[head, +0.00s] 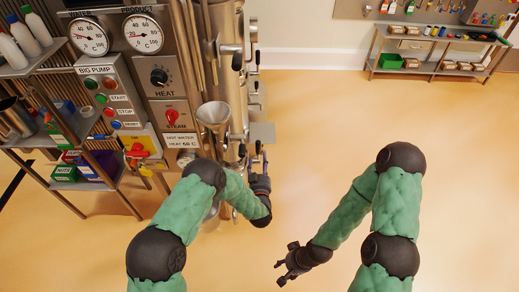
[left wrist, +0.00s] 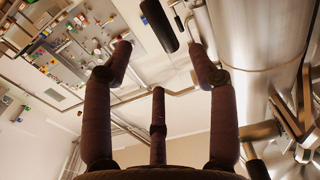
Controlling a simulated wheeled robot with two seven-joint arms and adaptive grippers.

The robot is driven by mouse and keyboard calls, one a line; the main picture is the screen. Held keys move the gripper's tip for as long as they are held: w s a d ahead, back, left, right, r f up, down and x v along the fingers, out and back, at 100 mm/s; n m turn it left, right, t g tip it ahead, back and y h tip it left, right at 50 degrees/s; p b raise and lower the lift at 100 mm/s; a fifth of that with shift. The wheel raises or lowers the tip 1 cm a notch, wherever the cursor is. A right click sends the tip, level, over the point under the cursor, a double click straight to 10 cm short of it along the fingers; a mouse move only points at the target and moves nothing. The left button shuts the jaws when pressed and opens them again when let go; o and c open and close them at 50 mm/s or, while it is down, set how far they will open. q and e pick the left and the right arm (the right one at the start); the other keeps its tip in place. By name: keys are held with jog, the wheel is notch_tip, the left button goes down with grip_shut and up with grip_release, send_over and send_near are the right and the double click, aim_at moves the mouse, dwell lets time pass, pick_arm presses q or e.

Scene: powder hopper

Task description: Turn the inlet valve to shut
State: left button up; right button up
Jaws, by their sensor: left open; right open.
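A steel machine with a hopper funnel (head: 213,114) and a tall steel column (head: 232,85) stands at the left centre of the head view. My left gripper (head: 259,172) is beside the column's lower right side, by the pipework. In the left wrist view its fingers (left wrist: 161,62) are spread, with a black bar-shaped handle (left wrist: 158,24) just beyond the fingertips, between the two outer ones. I cannot tell whether this handle belongs to the inlet valve, and I see no contact. My right gripper (head: 289,262) is open and empty over the bare floor.
A panel with gauges (head: 143,33), a heat knob (head: 159,76) and a red steam switch (head: 172,115) is left of the column. A shelf (head: 62,95) with bottles and boxes stands at far left. A workbench (head: 432,69) is at the back right. The floor between is clear.

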pick_arm(q)
jog(key=w+b, duration=0.3)
jog(key=w, duration=0.5)
jog(key=shift+f, duration=0.15)
jog(key=shift+w, duration=0.6)
grip_shut()
